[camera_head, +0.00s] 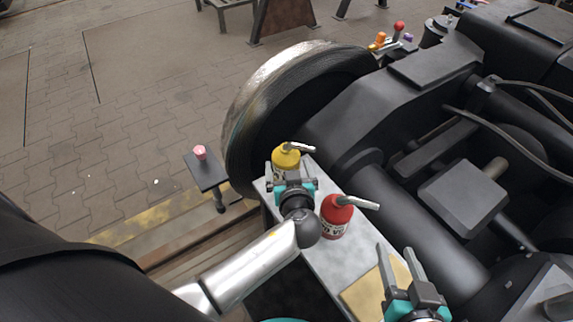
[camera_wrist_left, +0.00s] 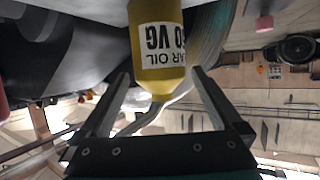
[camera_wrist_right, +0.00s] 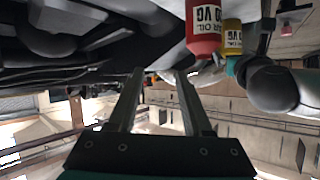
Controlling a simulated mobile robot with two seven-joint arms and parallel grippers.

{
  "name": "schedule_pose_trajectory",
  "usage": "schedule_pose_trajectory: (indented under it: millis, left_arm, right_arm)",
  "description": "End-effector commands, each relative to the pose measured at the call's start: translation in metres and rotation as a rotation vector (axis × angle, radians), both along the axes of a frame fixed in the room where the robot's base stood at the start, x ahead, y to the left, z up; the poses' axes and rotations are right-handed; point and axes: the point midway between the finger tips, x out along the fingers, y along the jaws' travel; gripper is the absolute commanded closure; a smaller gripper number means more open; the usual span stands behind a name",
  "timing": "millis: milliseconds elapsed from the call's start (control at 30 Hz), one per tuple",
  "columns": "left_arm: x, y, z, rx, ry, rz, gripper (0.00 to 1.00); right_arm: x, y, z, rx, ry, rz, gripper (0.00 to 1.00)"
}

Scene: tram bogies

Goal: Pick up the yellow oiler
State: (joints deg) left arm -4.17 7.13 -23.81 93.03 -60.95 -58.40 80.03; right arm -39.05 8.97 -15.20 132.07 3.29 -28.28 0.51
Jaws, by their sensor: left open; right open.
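The yellow oiler (camera_head: 287,158) stands upright at the far end of a narrow grey bench, its bent spout pointing right. My left gripper (camera_head: 292,183) is open, with its fingers on either side of the oiler. In the left wrist view the yellow oiler (camera_wrist_left: 157,50) appears upside down between the open fingers (camera_wrist_left: 157,95), with a white label; I cannot tell whether they touch it. It also shows in the right wrist view (camera_wrist_right: 232,40). My right gripper (camera_head: 402,268) is open and empty near the bench's near end.
A red oiler (camera_head: 336,215) stands just nearer on the bench (camera_head: 318,255), close to my left wrist. A tan pad (camera_head: 365,296) lies at the near end. A large wheel (camera_head: 262,105) and dark bogie frame (camera_head: 370,115) border the bench. A pink item (camera_head: 200,152) sits on a small stand.

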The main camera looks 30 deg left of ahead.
Motion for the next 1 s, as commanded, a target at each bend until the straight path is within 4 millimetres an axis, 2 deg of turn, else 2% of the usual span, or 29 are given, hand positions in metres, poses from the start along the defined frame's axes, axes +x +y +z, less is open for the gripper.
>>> schedule_pose_trajectory:
  millis: [600,1000]
  left_arm:
    - [0.03,0.019,-0.016,0.001,0.0,0.0,0.0]
    - [0.035,0.022,-0.018,0.001,0.002,0.001,0.0]
  right_arm:
    - [-0.008,0.024,0.019,0.186,-0.29,-0.002,0.5]
    - [-0.011,0.026,0.025,0.218,-0.341,-0.008,0.5]
